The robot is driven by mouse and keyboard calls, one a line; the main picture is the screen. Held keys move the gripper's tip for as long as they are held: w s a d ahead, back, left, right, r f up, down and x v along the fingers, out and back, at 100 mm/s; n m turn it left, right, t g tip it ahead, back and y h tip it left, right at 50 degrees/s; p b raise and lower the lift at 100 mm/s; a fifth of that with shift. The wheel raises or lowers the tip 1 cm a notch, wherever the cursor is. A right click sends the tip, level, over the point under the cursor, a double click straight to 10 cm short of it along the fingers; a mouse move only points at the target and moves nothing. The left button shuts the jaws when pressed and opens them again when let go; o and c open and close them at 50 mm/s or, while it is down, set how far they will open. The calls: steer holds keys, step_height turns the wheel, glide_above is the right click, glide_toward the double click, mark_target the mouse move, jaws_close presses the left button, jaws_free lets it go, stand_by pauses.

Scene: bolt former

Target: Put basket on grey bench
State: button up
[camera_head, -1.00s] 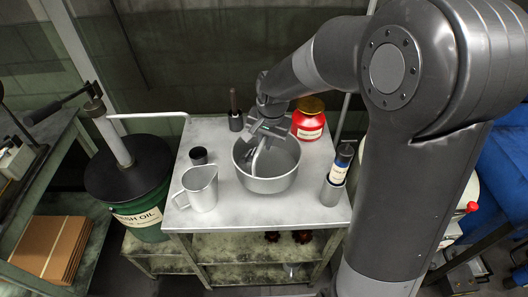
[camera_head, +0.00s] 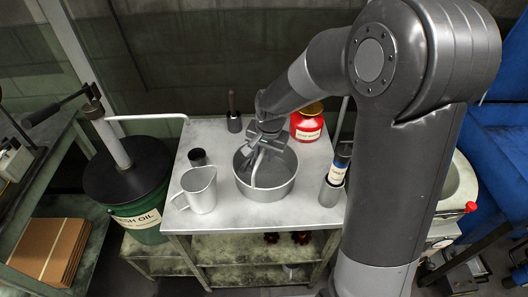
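The basket (camera_head: 266,190), a round metal pot with a pale handle rising from it, is at the middle of the grey-topped bench (camera_head: 225,220). My gripper (camera_head: 268,137) is over the basket at the top of its handle, and looks shut on it. The fingertips are small and partly hidden. The basket appears upright at the bench top; whether its base fully touches cannot be made out.
On the bench are a metal jug (camera_head: 199,190), a small dark cup (camera_head: 198,157), a dark-handled tool (camera_head: 234,115), a red jar (camera_head: 307,123) and a labelled cylinder (camera_head: 335,178). A green oil drum (camera_head: 142,215) stands left.

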step_height(320, 180, up, 11)
steer(key=s+d, duration=0.1)
steer(key=s, duration=0.1)
steer(key=s+d+r+n+t, duration=0.1)
steer(key=s+d+r, duration=0.2)
steer(key=s, duration=0.3)
steer(key=s+d+r+n+t, duration=0.1)
steer(key=s+d+r+n, duration=0.1)
steer(key=s+d, duration=0.2)
steer(key=s+d+r+n+t+h, duration=0.1)
steer(key=s+d+r+t, duration=0.1)
steer(key=s, duration=0.8)
steer(key=shift+s+d+r+n, duration=0.2)
steer(key=shift+d+r+n, duration=0.1)
steer(key=shift+d+r, duration=0.7)
steer(key=shift+d+f, duration=0.1)
steer(key=shift+f, duration=0.05)
